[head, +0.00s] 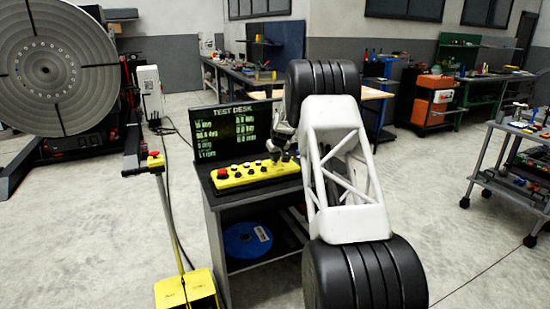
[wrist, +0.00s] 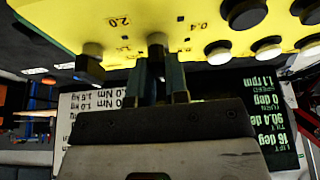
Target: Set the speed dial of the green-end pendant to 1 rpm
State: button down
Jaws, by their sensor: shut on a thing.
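The yellow pendant (head: 252,175) lies on the desk in the head view, with a red button at its left end and several knobs and buttons. In the wrist view the yellow panel (wrist: 250,12) appears upside down along the top. My gripper (wrist: 160,78) is shut on a dark dial (wrist: 157,42), its fingers on either side of it. Marks 0.4 and 2.0 show around this dial; its pointer is hidden. My gripper (head: 285,155) also shows at the pendant's right part. The screen (head: 238,130) appears to read 1.1 rpm for speed in the wrist view.
A second dark knob (wrist: 90,62) is close to the left of my fingers. Pale buttons (wrist: 268,45) are to the right. The screen stands close behind the pendant. A yellow pedestal (head: 185,285) with a red button stands left of the desk.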

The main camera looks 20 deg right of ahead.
aim_at(279, 167)
jog(key=shift+n+y, duration=0.3)
jog(key=shift+n, duration=0.7)
jog(key=c, duration=1.1)
grip_release()
jog(key=shift+v, duration=3.9)
jog(key=shift+d, duration=0.1)
